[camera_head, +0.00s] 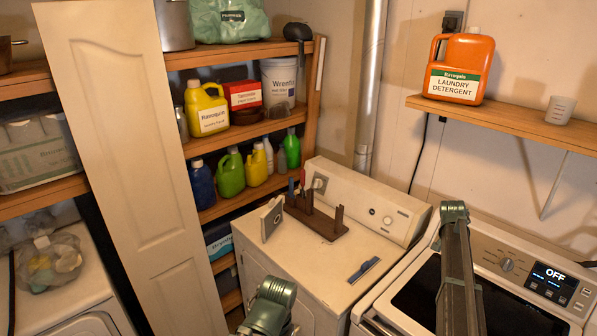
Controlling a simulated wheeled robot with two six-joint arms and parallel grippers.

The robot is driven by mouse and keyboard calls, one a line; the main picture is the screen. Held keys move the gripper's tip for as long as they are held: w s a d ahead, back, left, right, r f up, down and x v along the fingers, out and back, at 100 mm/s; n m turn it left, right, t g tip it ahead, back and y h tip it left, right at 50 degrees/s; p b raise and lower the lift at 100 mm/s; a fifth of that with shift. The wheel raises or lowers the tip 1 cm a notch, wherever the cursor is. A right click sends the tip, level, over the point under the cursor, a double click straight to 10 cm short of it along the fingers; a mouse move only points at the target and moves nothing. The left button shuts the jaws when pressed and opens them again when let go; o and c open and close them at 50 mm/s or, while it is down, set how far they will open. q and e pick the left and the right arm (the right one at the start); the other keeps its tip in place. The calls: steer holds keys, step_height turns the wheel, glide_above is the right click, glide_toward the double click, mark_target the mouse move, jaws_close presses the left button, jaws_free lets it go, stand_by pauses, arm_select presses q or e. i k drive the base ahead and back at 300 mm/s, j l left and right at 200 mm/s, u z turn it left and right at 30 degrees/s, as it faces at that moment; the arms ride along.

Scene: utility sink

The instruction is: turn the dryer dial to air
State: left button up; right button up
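A white machine (310,262) with a back panel stands in the middle. Its panel carries a large dial (320,183) at the left, partly behind a dark brown rack, and a smaller round knob (388,221) further right. I cannot tell which machine is the dryer, and the dial markings are too small to read. Parts of my arms show at the bottom centre and over the right machine's dark lid. Neither gripper's fingers are visible.
A brown rack (318,219), a grey-white box (272,219) and a blue-edged flat tool (363,269) lie on the middle machine's top. Shelves with bottles stand behind a cream door panel (122,130). An orange detergent jug (460,68) and a cup (560,110) stand on the right shelf.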

mark_target(318, 184)
steer(key=i+j+u, duration=0.1)
steer(key=i+j, duration=0.15)
steer(key=i, duration=0.25)
steer(key=i+j+u, duration=0.15)
steer(key=i, duration=0.35)
steer(key=i+j+u, duration=0.1)
steer(key=i+j, duration=0.15)
steer(key=i, duration=0.3)
steer(key=i+j+u, duration=0.15)
steer(key=i, duration=0.35)
